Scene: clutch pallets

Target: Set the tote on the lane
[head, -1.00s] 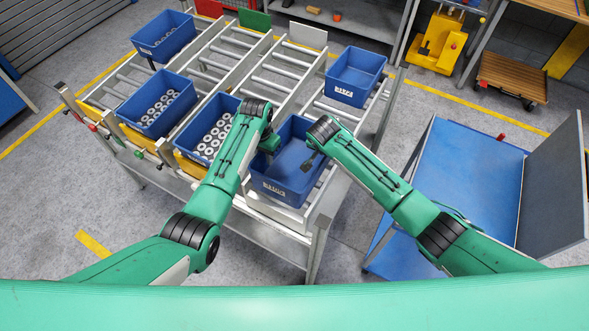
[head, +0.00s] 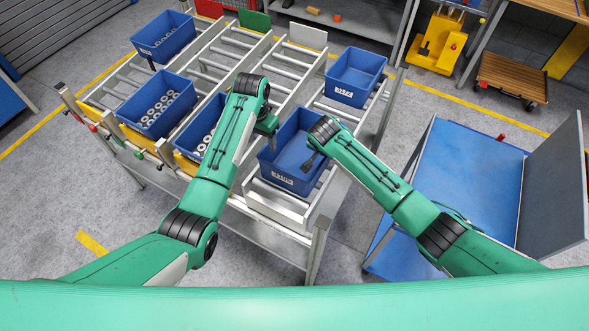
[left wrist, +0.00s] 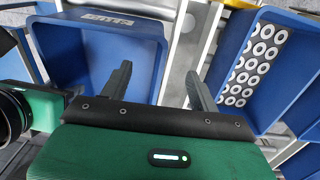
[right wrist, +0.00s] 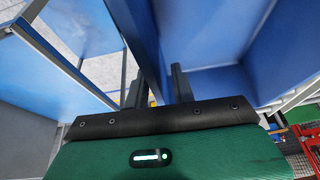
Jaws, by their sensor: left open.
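The empty blue tote (head: 290,182) with a white label sits at the front end of the rightmost roller lane (head: 334,112). It also shows at the left of the left wrist view (left wrist: 95,20). My left gripper (head: 268,136) is open and empty, just left of the tote, its fingers (left wrist: 158,82) apart from its wall. My right gripper (head: 312,162) is at the tote's right wall. In the right wrist view its fingers (right wrist: 160,88) stand close to a blue wall; whether they close on it is unclear.
Blue totes with white rings stand on lanes to the left (head: 158,104), one partly hidden by my left arm. Another blue tote (head: 355,76) stands farther back on the right lane. A blue-topped cart (head: 460,190) with an upright panel is at the right.

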